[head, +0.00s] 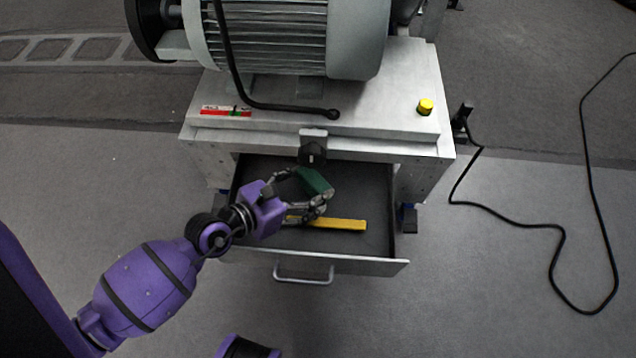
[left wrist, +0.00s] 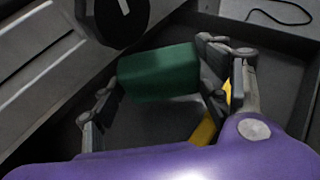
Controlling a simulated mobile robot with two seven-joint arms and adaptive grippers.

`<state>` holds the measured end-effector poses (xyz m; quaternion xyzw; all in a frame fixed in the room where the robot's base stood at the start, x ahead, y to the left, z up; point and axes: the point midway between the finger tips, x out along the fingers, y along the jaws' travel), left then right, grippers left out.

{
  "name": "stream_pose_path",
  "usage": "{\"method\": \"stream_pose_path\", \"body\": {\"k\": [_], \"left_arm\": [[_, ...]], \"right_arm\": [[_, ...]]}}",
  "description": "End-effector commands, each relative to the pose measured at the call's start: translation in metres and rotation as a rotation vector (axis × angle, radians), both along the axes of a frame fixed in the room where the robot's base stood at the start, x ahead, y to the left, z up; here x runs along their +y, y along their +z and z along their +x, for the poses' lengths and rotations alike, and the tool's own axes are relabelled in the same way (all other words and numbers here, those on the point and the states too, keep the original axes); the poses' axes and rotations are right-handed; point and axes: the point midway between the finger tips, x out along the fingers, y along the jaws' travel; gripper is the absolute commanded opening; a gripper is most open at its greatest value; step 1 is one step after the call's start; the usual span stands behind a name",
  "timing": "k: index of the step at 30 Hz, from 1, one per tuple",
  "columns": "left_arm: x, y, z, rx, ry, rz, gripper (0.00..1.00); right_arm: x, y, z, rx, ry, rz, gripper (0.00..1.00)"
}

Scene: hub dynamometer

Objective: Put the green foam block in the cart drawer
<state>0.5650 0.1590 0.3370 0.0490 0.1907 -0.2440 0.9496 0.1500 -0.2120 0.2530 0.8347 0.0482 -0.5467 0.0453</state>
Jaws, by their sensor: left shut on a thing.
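The green foam block (head: 316,182) is held between the fingers of my left gripper (head: 308,191), over the open cart drawer (head: 375,215). In the left wrist view the green block (left wrist: 158,72) sits between the two fingers of the gripper (left wrist: 155,90), with the dark drawer floor (left wrist: 150,122) below it. How high the block is above the drawer floor is hard to tell. The drawer is pulled out towards me, with its handle (head: 303,278) at the front. My right gripper is not in view.
A yellow bar (head: 340,224) lies in the drawer beneath my left gripper. A black knob (head: 313,153) sits at the cart's front edge, close behind the block. A large motor (head: 300,40) and a yellow button (head: 425,106) are on the cart top. A black cable (head: 520,224) lies on the floor.

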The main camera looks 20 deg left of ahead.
Motion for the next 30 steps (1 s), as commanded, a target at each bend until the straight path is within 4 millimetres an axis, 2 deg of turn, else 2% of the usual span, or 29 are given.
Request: {"method": "stream_pose_path", "body": {"k": [4,8,20,21,22,30], "left_arm": [[-0.012,-0.012,0.02,-0.002,0.0,-0.003,0.52],[-0.017,-0.026,0.029,0.001,0.0,-0.002,0.52],[-0.017,-0.029,0.029,0.001,-0.001,0.0,0.52],[-0.017,-0.029,0.029,0.001,-0.001,0.0,0.74],[-0.017,-0.029,0.029,0.0,-0.001,0.0,0.78],[-0.017,-0.029,0.029,0.001,-0.001,-0.001,0.78]], "right_arm": [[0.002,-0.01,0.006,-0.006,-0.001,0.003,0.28],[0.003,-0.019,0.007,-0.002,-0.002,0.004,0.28],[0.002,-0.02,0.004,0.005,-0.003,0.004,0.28],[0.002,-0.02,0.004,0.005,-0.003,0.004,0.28],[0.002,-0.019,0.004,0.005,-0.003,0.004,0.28],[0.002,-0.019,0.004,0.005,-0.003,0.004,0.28]]}}
